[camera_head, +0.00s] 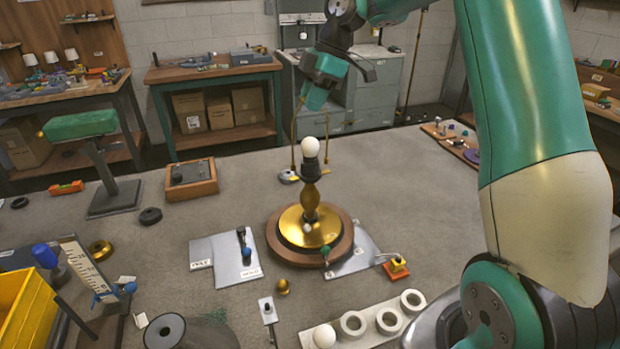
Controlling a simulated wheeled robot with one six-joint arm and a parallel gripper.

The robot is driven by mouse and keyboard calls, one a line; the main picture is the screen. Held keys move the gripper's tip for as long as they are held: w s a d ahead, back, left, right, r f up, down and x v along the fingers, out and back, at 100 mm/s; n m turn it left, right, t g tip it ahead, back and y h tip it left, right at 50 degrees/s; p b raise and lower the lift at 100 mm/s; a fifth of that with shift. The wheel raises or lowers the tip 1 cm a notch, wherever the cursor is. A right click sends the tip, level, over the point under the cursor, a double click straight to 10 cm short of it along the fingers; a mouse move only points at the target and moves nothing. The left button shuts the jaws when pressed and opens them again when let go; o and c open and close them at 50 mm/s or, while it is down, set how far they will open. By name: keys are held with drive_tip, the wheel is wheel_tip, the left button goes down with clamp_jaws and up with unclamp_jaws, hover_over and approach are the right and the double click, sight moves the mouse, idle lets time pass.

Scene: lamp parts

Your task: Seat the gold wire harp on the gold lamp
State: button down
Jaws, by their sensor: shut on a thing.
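The gold lamp (309,203) stands upright on a round gold and wooden base in the middle of the bench. A white bulb (310,146) sits in its dark socket (310,170). The gold wire harp (293,142) hangs upright from my gripper (313,100), which is shut on its upper part. Its two thin legs show on either side of the bulb, with their lower ends near the socket's height. I cannot tell whether the feet touch the lamp. The harp's top is hidden by the gripper.
Grey plates (235,262) lie left of the lamp base. A white holder with round openings (372,322) is in front, and a wooden box with a knob (191,180) is behind left. A green-topped stand (105,165) rises at the left.

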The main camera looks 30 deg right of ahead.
drive_tip(key=shift+f+b, duration=1.05)
drive_tip(key=shift+f, duration=0.1)
idle(1.9)
idle(0.4)
drive_tip(key=c, duration=0.9)
unclamp_jaws()
drive_tip(key=p+v, duration=1.1)
drive_tip(key=v, duration=0.6)
drive_tip(key=shift+r, duration=0.25)
